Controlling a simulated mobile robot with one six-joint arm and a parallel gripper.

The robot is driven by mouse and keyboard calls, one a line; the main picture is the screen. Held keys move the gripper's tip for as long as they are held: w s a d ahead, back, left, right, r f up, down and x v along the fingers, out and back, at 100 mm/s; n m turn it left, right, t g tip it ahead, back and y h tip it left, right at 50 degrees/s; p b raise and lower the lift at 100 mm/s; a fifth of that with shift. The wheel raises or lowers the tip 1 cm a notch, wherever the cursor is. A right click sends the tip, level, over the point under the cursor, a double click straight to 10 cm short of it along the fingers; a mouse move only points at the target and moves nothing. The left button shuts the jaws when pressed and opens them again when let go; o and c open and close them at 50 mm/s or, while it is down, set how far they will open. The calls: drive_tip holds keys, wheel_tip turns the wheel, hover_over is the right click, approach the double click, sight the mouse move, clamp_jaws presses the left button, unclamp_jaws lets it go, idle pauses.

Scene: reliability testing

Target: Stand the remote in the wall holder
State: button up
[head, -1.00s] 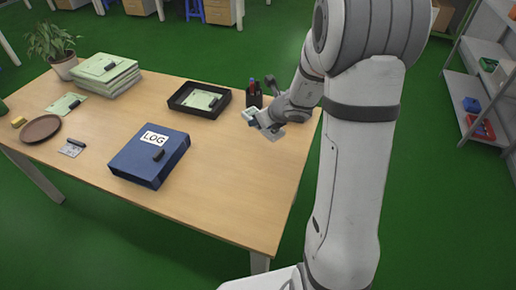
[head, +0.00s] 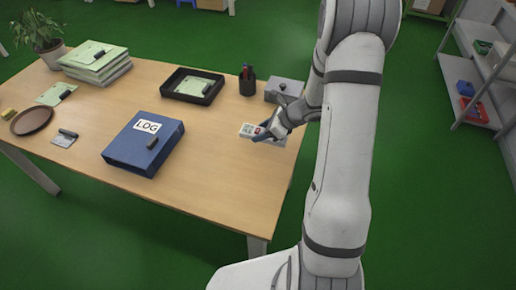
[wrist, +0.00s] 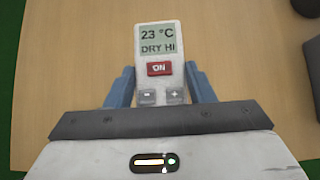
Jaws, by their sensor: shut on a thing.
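The remote (head: 249,130) is a white handset. In the wrist view the remote (wrist: 159,62) lies face up to the camera, with a grey screen reading "23 °C DRY HI", a red ON button and grey minus and plus buttons. My gripper (head: 268,131) is shut on it near the right side of the table. In the wrist view my gripper (wrist: 160,86) has one blue finger on each side of the remote's lower half. I cannot tell how high it is above the table. I cannot make out a wall holder in either view.
A grey box (head: 284,90) and a dark pen cup (head: 247,83) stand just behind my gripper. A black tray (head: 192,87) and a blue LOG binder (head: 142,146) are to the left. The tabletop (head: 215,185) in front is bare. Shelves (head: 480,75) stand at right.

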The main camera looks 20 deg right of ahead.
wheel_tip(320, 180, down, 7)
drive_tip(key=shift+r, duration=0.1)
idle(0.4)
drive_tip(key=shift+f+b, duration=0.25)
drive_tip(key=shift+b, duration=0.2)
drive_tip(key=o, duration=1.1)
drive_tip(key=shift+c, duration=0.2)
drive_tip(key=shift+r+p, duration=0.15)
drive_tip(key=shift+p, duration=0.15)
